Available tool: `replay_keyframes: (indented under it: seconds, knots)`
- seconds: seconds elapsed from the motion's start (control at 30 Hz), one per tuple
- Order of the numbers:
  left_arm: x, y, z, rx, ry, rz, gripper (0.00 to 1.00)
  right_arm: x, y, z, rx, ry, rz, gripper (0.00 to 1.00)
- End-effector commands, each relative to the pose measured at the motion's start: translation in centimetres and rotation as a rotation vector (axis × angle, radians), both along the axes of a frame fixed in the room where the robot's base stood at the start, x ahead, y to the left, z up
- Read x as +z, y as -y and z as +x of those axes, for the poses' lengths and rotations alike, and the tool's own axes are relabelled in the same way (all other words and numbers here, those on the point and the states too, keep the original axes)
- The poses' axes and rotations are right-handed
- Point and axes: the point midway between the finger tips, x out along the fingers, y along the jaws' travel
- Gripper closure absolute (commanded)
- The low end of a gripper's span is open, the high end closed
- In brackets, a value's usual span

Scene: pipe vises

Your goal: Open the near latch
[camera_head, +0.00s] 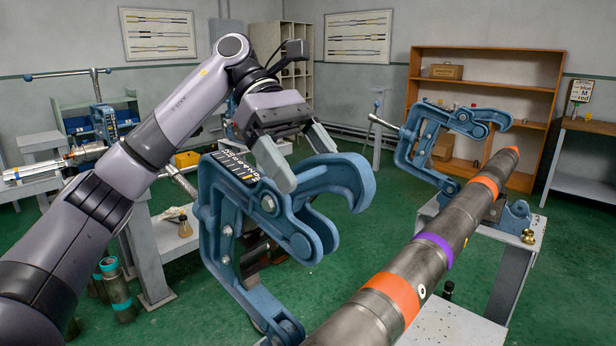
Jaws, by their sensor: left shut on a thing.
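The near vise has a blue yoke (212,215) with a hooked blue latch (352,182) at its upper right. The yoke stands left of the pipe, and the hook's end appears apart from the pipe. My left gripper (303,160) is at the top of this vise. Its two grey fingers are shut on the blue latch part, one finger in front and one behind. The fingers hide part of what they grip. The grey pipe (390,290), with orange and purple bands, runs from the bottom middle to the upper right. My right gripper is not in view.
A second blue vise (428,140) stands farther back at the pipe's far end, on a grey stand (520,250). A workbench (170,235) with small items is behind my left arm. A wooden shelf (485,55) stands at the back. Green floor shows between them.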

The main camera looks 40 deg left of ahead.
Motion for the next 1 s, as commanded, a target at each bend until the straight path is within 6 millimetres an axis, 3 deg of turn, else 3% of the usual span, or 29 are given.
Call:
replay_keyframes:
  seconds: [0.4, 0.97, 1.0]
  knots:
    - [1.4, -1.5, 0.2, 0.007, -0.014, -0.211, 0.68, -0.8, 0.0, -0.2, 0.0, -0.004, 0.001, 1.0]
    - [1.7, -1.8, 0.2, 0.009, -0.017, -0.243, 0.68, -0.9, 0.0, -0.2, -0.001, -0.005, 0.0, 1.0]
    - [1.7, -1.8, 0.2, 0.009, -0.017, -0.242, 0.06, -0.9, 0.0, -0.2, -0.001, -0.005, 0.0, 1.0]
